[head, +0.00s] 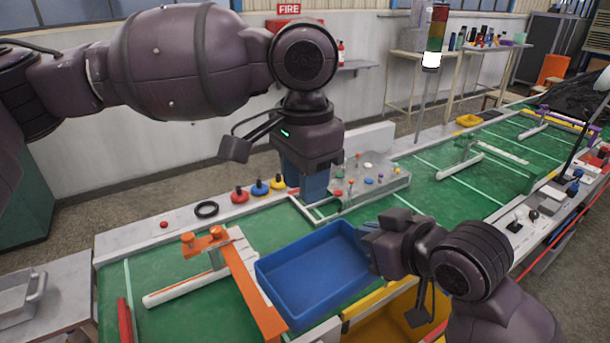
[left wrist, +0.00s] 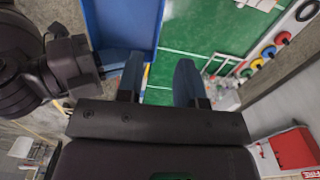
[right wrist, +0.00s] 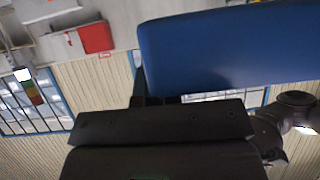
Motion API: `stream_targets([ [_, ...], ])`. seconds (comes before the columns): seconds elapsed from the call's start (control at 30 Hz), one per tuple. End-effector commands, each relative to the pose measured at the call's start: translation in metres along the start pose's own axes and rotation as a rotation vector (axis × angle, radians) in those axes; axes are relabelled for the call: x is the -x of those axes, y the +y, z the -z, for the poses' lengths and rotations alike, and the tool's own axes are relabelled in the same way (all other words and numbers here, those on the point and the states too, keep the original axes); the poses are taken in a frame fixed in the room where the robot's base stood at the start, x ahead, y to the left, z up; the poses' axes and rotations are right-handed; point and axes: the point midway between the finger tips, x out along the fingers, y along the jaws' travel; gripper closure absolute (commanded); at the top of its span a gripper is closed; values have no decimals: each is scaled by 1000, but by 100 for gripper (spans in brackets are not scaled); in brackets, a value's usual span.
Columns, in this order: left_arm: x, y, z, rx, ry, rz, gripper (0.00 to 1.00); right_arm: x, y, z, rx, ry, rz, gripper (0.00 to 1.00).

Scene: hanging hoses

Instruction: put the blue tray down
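The blue tray (head: 315,272) looks empty and roughly level over the green bench, beside the orange bar. My right gripper (head: 371,243) is at its right wall and appears shut on it. In the right wrist view the tray wall (right wrist: 230,50) fills the space before the gripper and hides most of the fingers. I cannot tell whether the tray's underside touches the bench. My left gripper (head: 312,195) points down behind the tray, apart from it. In the left wrist view its blue fingers (left wrist: 160,75) are spread and empty, with the tray (left wrist: 122,22) to their left.
The orange bar (head: 252,290) and a white rail (head: 190,282) lie left of the tray. A yellow bin (head: 385,318) is in front. A grey fixture with coloured knobs (head: 370,182) stands behind right. Red, blue and yellow knobs (head: 259,187) line the back ledge. Green surface is free at far right.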

Motion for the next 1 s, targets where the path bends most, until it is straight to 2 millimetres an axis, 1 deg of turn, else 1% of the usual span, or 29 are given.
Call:
stream_targets([
  [0.17,-21,0,0,0,-2,-2,66,0,0,0,0,0,0,100],
  [0.5,-76,0,0,0,-2,-2,66,0,0,0,0,0,0,100],
  [0.63,-94,0,0,-1,-1,-1,66,0,0,0,0,1,0,100],
  [0.8,-109,0,0,0,0,-1,66,0,0,0,0,1,0,100],
  [1.0,-116,0,0,0,1,-1,66,0,0,0,0,1,0,100],
])
